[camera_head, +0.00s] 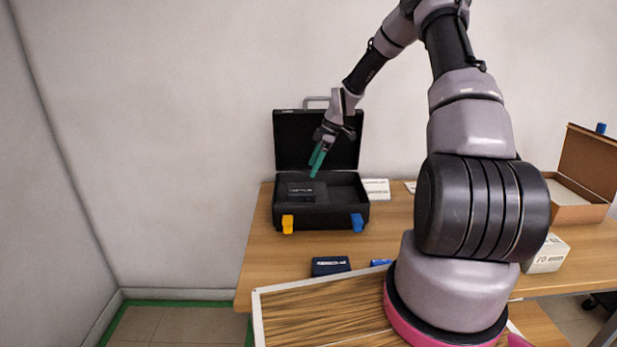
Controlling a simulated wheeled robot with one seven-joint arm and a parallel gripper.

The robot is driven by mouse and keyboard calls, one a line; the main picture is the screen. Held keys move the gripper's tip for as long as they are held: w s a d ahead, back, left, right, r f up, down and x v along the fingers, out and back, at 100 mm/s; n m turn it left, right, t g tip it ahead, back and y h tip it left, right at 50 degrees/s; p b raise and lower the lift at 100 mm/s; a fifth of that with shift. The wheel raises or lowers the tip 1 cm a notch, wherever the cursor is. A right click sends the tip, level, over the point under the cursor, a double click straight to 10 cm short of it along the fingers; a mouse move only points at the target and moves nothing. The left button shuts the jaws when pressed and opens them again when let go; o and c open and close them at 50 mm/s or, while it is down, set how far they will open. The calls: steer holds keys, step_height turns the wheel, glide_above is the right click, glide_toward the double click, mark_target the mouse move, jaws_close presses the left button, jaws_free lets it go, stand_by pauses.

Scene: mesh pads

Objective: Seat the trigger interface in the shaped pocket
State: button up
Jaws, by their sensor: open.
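An open black case (321,217) stands on the table, its lid raised at the back and a yellow and a blue latch on its front. A small dark box with pale lettering (300,190) is in the left part of the case; it may be the trigger interface, and I cannot tell how deep it sits. The right part of the case looks like an empty dark recess (345,190). My gripper (316,170), with teal fingers, is open and points down above the case, just right of the dark box. The pocket's outline is too dark to make out.
A dark blue box (330,266) and a smaller blue item (381,262) lie in front of the case. White cards (376,188) lie right of it. A white box (547,255) and an open brown carton (577,208) stand at the right. My arm hides the table's middle.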

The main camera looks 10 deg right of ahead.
steer(key=s+r+m+t+h, duration=0.15)
steer(key=s+r+m, duration=0.25)
steer(key=s+r, duration=0.55)
steer(key=s+r+m+t+h, duration=0.15)
steer(key=s+r+m, duration=0.25)
steer(key=r, duration=1.1)
steer(key=s+r+m+t, duration=0.1)
steer(key=s+r+m, duration=0.2)
steer(key=s, duration=0.4)
steer(key=s+r+m+t, duration=0.1)
steer(key=s+r+m, duration=0.2)
steer(key=s+m, duration=0.2)
steer(key=s+d+r+m+t, duration=0.1)
steer(key=s+r+m, duration=0.3)
steer(key=s, duration=0.6)
steer(key=shift+s, duration=0.4)
steer(key=shift+d+r, duration=0.1)
